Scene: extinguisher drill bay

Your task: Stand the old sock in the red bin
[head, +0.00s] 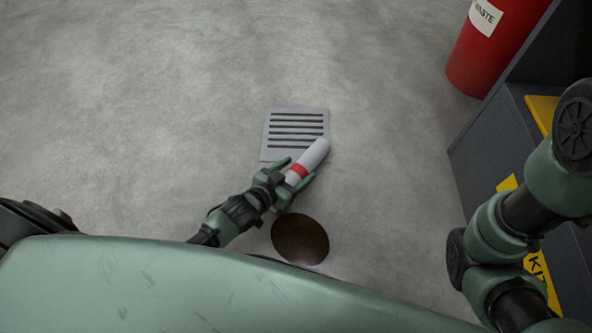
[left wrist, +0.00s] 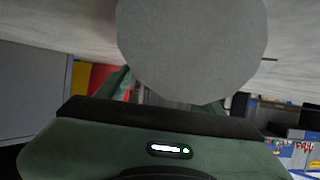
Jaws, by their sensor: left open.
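The old sock (head: 315,152) looks like a pale grey rounded roll with a red band, beside a floor grate in the head view. My left gripper (head: 297,171) is open, with its green fingers on either side of the sock near the band. Whether the fingers touch it I cannot tell. In the left wrist view a large pale grey round shape, apparently the sock (left wrist: 192,45), fills the upper middle and hides much of the fingers. The red bin (head: 510,50), labelled as waste, stands at the top right, partly cut off. My right gripper is out of view.
A grey floor grate (head: 297,116) lies just beyond the sock. A round brown patch or disc (head: 300,239) is on the floor near my left gripper. A dark cabinet (head: 490,140) with yellow panels stands at the right, by the bin. The floor between grate and bin is clear.

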